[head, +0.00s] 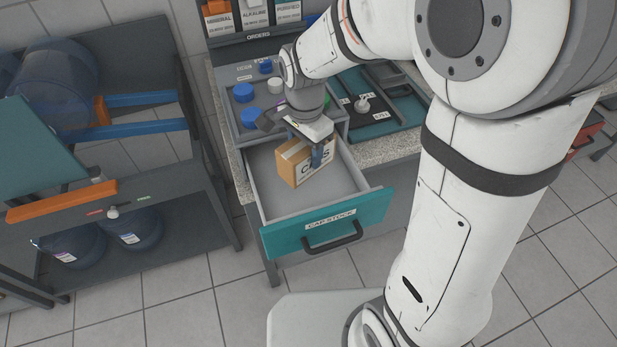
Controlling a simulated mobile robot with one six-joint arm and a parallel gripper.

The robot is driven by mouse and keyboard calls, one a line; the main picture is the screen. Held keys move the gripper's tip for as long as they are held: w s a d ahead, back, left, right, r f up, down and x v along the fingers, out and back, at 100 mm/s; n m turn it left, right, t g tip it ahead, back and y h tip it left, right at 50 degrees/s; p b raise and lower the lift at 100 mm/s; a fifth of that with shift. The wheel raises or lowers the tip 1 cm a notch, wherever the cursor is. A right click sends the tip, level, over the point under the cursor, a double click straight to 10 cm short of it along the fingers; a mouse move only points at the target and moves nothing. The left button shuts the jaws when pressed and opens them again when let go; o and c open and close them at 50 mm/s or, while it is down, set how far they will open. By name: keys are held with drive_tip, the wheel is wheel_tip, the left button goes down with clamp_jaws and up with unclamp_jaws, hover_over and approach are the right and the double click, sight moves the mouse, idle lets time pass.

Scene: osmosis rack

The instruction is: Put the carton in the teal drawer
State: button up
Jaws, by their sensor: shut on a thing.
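The carton (291,168) is a small brown cardboard box with a white label reading "CAPS". It shows in the head view inside the outline of the open teal drawer (285,240), toward its back. I cannot tell whether it rests on the drawer floor or hangs just above it. The drawer is pulled out, with a grey inside, a teal front labelled "CAP STOCK" and a dark handle (332,238). My gripper (318,152) reaches down from above and is shut on the carton. The far finger is hidden.
A grey tray with blue caps (243,92) sits on the counter behind the drawer. A dark green tray (385,110) is right of it. A dark rack (150,200) with large blue bottles (135,229) stands at left. The drawer's front part is empty.

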wheel_tip(320, 180, down, 4)
drive_tip(key=shift+w+d+f, duration=0.1)
drive_tip(key=shift+w+f, duration=0.05)
drive_tip(key=shift+f, duration=2.05)
drive_tip(key=shift+f, duration=0.1)
drive_tip(key=o, duration=1.1)
drive_tip(key=shift+c, duration=0.2)
